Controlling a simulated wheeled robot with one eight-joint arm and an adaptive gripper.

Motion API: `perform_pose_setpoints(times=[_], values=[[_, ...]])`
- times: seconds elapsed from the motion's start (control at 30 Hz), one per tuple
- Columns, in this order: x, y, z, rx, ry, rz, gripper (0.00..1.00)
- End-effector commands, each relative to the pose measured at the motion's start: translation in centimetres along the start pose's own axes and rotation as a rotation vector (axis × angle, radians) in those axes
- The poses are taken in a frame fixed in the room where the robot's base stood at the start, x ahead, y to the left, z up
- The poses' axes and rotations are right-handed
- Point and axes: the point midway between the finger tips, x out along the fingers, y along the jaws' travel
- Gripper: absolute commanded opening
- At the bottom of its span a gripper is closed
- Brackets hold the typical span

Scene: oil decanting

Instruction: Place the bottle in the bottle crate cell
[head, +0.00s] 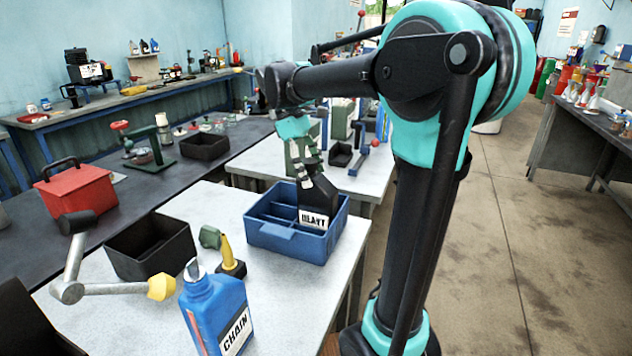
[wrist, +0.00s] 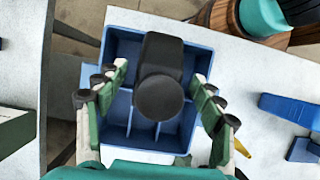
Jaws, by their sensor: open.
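The black bottle (head: 320,198) has a pale label with dark lettering and stands in the right part of the blue bottle crate (head: 284,241). Its lower part is hidden by the crate walls, so I cannot tell whether it rests on the floor of a cell. In the wrist view the bottle (wrist: 160,92) is seen from above, cap toward the camera, over the crate (wrist: 196,50) with its dividers. My gripper (head: 309,160) is open just above the bottle's shoulder. In the wrist view its fingers (wrist: 160,78) are spread on both sides of the bottle, with gaps visible.
On the same white table are a black bin (head: 150,246), a blue CHAIN bottle (head: 217,312), a yellow-tipped dark bottle (head: 230,262) and a grey crank with a yellow knob (head: 160,288). A red toolbox (head: 78,203) sits on the dark bench. Table surface right of the crate is bare.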

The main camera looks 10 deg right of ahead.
Motion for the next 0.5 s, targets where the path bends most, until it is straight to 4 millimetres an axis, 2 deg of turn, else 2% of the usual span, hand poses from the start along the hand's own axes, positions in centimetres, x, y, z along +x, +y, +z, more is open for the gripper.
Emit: perform_pose_setpoints(times=[0.1,0.3,0.5], values=[[-2.6,0.0,0.0,-0.001,0.0,0.0,0.68],[-6.4,0.0,0.0,-0.001,-0.001,0.001,0.68],[-8.4,0.1,0.0,0.0,-0.001,0.0,0.68]])
